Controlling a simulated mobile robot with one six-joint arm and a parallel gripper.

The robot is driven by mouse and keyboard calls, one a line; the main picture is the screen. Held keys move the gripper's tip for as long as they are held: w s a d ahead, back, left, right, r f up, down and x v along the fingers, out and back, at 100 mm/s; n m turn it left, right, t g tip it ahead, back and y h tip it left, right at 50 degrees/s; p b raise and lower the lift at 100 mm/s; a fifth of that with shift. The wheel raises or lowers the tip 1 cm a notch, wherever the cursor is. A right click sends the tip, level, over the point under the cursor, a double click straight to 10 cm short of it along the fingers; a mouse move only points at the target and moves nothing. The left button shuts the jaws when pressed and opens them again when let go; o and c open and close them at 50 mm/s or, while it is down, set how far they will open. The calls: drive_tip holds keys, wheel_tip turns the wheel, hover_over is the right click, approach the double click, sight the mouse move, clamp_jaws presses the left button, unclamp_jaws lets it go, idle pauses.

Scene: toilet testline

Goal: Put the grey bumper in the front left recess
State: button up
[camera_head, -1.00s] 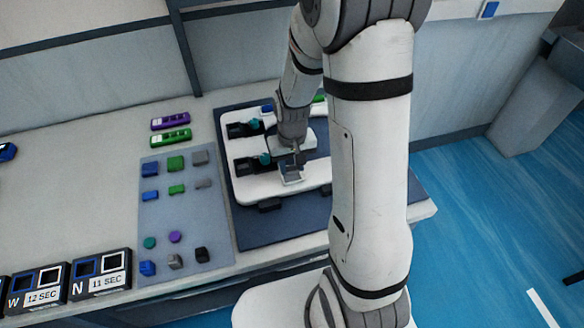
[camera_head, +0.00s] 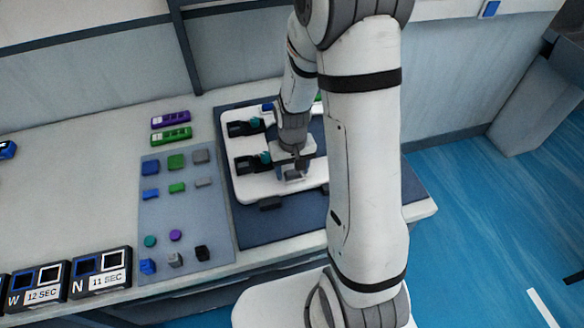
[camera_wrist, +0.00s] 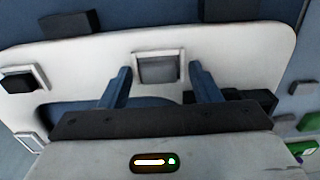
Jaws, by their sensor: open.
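A white seat-shaped panel (camera_head: 250,190) lies on a dark blue mat. In the wrist view, a white-rimmed square recess (camera_wrist: 136,62) sits near the panel's edge. A grey block-like piece (camera_wrist: 158,69) fills it and looks like the grey bumper, though I cannot be sure it is not the recess floor. My gripper (camera_wrist: 160,69) is open, its two blue fingers apart on either side of this recess and touching nothing that I can make out. In the head view, my gripper (camera_head: 292,172) is low over the panel's front part and partly hides the recess.
A grey-blue parts mat (camera_head: 205,215) left of the panel carries several blue, green, grey, purple and black pieces. Purple (camera_head: 170,119) and green (camera_head: 171,136) boxes lie behind it. Black hinge-like parts (camera_head: 248,163) stand on the panel's left side. Labelled timer boxes (camera_head: 100,275) stand front left.

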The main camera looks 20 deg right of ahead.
sight(293, 173)
drive_tip(key=shift+r+p, duration=0.3)
wheel_tip(293, 173, up, 12)
drive_tip(key=s+r+t, duration=0.3)
drive_tip(key=s+r, duration=0.7)
drive_tip(key=s, duration=0.4)
drive_tip(key=shift+b, duration=0.3)
